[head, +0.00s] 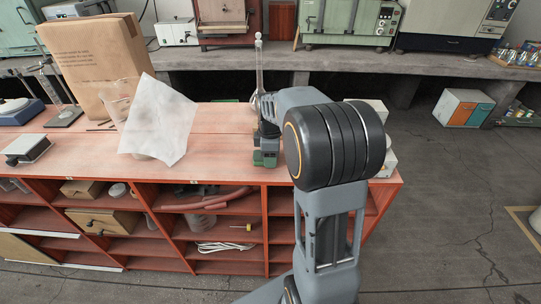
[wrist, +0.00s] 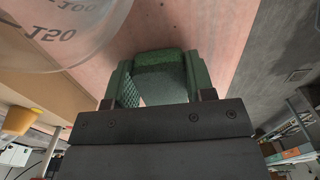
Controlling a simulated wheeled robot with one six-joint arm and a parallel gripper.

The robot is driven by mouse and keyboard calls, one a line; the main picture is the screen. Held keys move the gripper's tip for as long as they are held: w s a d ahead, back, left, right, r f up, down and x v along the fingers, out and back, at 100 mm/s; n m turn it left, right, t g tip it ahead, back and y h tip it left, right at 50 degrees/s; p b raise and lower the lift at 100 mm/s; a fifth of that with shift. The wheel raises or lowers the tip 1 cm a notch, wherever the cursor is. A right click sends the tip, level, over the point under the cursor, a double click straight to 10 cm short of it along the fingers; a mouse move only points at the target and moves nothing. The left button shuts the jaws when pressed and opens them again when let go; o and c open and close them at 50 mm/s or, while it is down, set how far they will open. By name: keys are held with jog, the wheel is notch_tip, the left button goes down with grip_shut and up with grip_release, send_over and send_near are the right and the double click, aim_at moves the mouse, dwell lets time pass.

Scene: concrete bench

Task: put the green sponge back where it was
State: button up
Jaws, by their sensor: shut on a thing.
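My gripper (head: 266,150) is over the right part of the red bench top, low near its front edge. In the wrist view, my gripper (wrist: 160,88) has green fingers shut on the green sponge (wrist: 161,72). The sponge fills the gap between the fingertips. In the head view, green shows at the jaw tips, but I cannot clearly separate sponge from fingers. I cannot tell whether the sponge touches the bench top. My arm hides part of the bench around it.
A clear graduated vessel (wrist: 62,30) is close beside my gripper in the wrist view. A long-necked glass flask (head: 259,65) stands behind my gripper. A white sheet (head: 158,120) and a paper bag (head: 95,65) stand to the left. The bench top (head: 222,145) between sheet and gripper is clear.

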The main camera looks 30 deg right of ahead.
jog(key=shift+f, duration=0.2)
jog(key=o, duration=0.9)
jog(key=shift+r, duration=0.1)
notch_tip(320, 180, up, 12)
jog(key=p, duration=0.2)
jog(key=s+a+f+m+t, duration=0.1)
jog(key=s+a+f+m, duration=0.2)
jog(key=s+a+m, duration=0.2)
jog(key=s+a+f+m+t, duration=0.2)
jog(key=s+a+f+m, duration=0.2)
jog(key=s, duration=0.6)
jog(key=a+m, duration=0.2)
jog(key=m, duration=0.1)
jog(key=shift+f, duration=0.25)
jog(key=shift+s+a+r, duration=0.1)
